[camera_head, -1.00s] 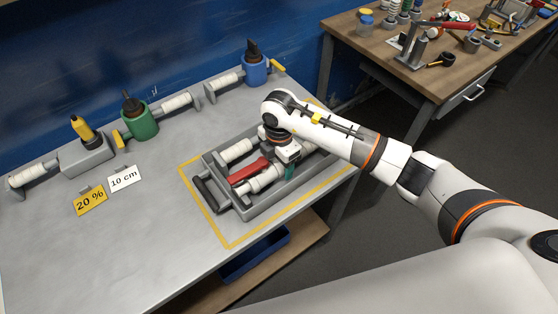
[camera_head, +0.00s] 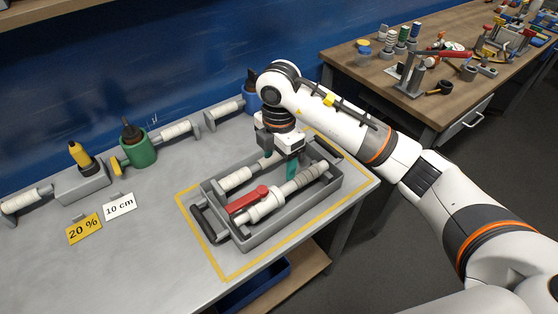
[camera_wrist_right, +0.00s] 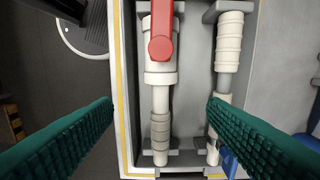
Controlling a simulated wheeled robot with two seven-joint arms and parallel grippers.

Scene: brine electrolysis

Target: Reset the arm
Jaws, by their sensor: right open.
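My right gripper (camera_head: 281,160) is open and empty above the grey tray (camera_head: 252,238). Its two green fingers stand wide apart in the right wrist view (camera_wrist_right: 160,105). Below them in the tray lie a white pipe piece with a red lever (camera_head: 249,199) and a second white-sleeved rod (camera_head: 236,179). Both also show in the right wrist view, the red lever (camera_wrist_right: 161,36) at top centre and the second rod (camera_wrist_right: 228,45) to its right. My left gripper is not in view.
A yellow taped outline (camera_head: 262,264) surrounds the tray. Behind stand a green holder (camera_head: 141,152), a yellow bottle (camera_head: 80,155) and white-sleeved rods. Signs reading 20 % (camera_head: 84,229) and 10 cm (camera_head: 120,206) stand at left. A wooden bench (camera_head: 415,98) with tools is at right.

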